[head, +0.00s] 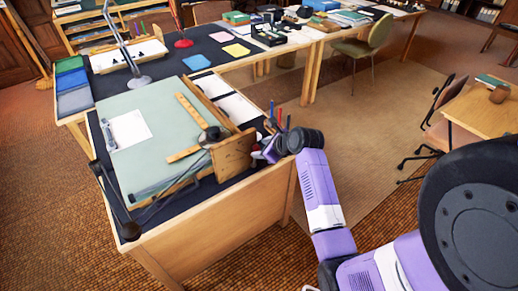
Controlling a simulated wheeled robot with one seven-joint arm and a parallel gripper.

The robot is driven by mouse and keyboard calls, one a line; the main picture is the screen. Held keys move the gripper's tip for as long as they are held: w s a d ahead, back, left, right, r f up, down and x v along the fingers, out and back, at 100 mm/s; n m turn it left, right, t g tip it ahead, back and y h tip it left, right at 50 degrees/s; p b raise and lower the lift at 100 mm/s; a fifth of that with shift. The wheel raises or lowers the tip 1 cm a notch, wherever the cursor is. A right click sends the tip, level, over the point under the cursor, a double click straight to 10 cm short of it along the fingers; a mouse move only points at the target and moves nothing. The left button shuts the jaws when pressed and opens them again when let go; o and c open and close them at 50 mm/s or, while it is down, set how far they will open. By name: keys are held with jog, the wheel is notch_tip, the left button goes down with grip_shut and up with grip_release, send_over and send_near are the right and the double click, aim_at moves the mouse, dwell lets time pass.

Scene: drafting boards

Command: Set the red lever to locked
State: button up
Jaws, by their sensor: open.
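The drafting board (150,102) is a tilted pale green surface on a wooden desk. A wooden panel (233,155) stands at its right front side. I cannot make out the red lever for certain; it may be hidden behind my gripper or the panel. Thin red and blue upright things (271,110) show just behind my gripper, too small to identify. My gripper (262,156) is at the right side of the wooden panel, small and partly hidden by my own wrist. It is open, and I see nothing held in it. I cannot tell whether it touches the panel.
A black lamp arm (113,195) stands at the board's left front. A wooden ruler (190,110) and a white sheet (128,130) lie on the board.

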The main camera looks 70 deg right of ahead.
jog(key=shift+x, duration=1.1)
